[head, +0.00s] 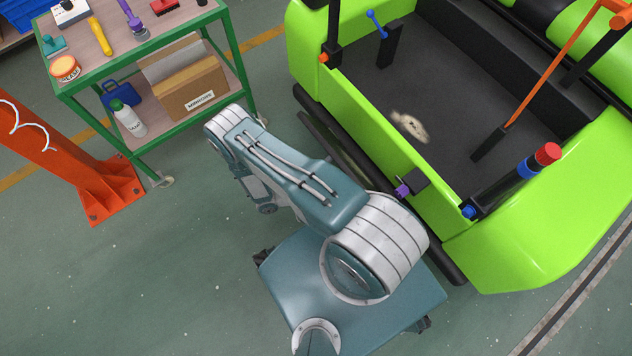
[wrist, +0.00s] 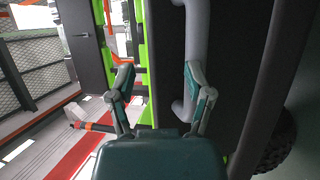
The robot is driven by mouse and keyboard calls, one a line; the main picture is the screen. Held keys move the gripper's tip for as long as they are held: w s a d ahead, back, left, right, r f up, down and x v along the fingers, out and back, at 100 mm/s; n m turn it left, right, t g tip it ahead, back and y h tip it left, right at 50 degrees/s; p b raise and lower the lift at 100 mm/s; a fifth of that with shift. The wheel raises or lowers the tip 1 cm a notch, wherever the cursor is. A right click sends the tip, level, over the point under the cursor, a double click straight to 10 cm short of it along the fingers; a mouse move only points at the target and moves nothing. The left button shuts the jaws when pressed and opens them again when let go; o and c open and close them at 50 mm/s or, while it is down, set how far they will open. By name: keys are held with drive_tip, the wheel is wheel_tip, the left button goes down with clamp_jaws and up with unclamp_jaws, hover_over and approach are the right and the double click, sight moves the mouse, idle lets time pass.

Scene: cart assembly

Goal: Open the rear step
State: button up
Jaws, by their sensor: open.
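My gripper (wrist: 158,70) is open in the wrist view, with its two fingers spread and nothing held. A dark upright panel (wrist: 168,50) fills the space between and beyond the fingers. A grey bar like a handle (wrist: 197,30) runs along this panel and bends at its lower end. The right finger overlaps the bar in the picture; I cannot tell whether they touch. The green cart (head: 372,165) stands at the right in the head view, with black bars (head: 342,158) along its near side. I cannot tell for sure which part is the rear step. My gripper is hidden in the head view.
A green-framed tool trolley (head: 150,143) with a cardboard box (head: 190,88) stands at the upper left. An orange post (head: 106,188) is at the left. A dark tube (wrist: 262,90) and a wheel (wrist: 277,145) show at the wrist view's right. Floor is clear at lower left.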

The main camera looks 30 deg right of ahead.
drive_tip(key=w+a+f, duration=0.4)
drive_tip(key=a+f, duration=0.3)
drive_tip(key=a, duration=0.1)
drive_tip(key=shift+a+f, duration=0.25)
idle(1.1)
